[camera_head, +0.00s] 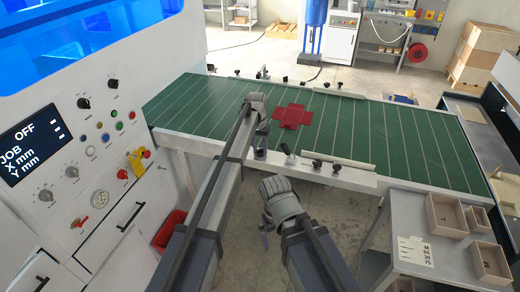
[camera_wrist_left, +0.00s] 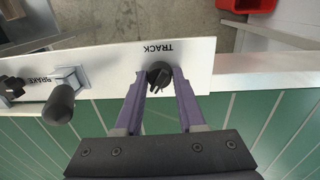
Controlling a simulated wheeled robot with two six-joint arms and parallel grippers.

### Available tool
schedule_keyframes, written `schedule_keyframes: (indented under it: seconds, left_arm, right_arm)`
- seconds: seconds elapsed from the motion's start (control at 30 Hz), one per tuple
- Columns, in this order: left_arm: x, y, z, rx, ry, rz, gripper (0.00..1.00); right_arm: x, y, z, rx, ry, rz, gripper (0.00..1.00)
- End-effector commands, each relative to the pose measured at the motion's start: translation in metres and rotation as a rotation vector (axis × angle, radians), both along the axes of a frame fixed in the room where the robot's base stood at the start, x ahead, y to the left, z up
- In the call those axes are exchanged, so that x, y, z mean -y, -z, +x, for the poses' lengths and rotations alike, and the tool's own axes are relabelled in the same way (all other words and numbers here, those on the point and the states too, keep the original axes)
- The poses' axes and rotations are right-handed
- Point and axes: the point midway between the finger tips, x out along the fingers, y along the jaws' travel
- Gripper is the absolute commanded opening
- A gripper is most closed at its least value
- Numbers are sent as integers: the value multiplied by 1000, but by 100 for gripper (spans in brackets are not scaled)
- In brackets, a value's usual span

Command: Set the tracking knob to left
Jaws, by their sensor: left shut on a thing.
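The tracking knob (camera_wrist_left: 159,75) is a black knob on a pale plate (camera_wrist_left: 195,65) marked TRACK, which reads upside down in the left wrist view. My left gripper (camera_wrist_left: 160,82) has its two purple fingers on either side of the knob, shut on it. In the head view the left gripper (camera_head: 260,150) is small, low at the near edge of the green conveyor table (camera_head: 400,135). Which way the knob points is hard to tell. My right arm is at the lower middle of the head view; its gripper's fingers are not clear.
A black BRAKE lever (camera_wrist_left: 60,103) stands on the same plate, close to the left gripper in the wrist view. A red sheet (camera_head: 293,117) lies on the conveyor. A control panel (camera_head: 95,150) is at left, and a grey table with wooden trays (camera_head: 447,215) at right.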

Motion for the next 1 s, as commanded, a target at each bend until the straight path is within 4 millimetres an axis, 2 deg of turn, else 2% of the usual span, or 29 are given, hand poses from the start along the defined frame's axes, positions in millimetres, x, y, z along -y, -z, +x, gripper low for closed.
schedule_keyframes:
  seconds: [0.5,1.0]
  left_arm:
    - [0,0,-1,0,-417,-1,0]
    - [0,0,-2,-2,-594,-1,0]
  right_arm:
    - [0,0,0,0,0,0,100]
    - [0,0,0,0,0,0,100]
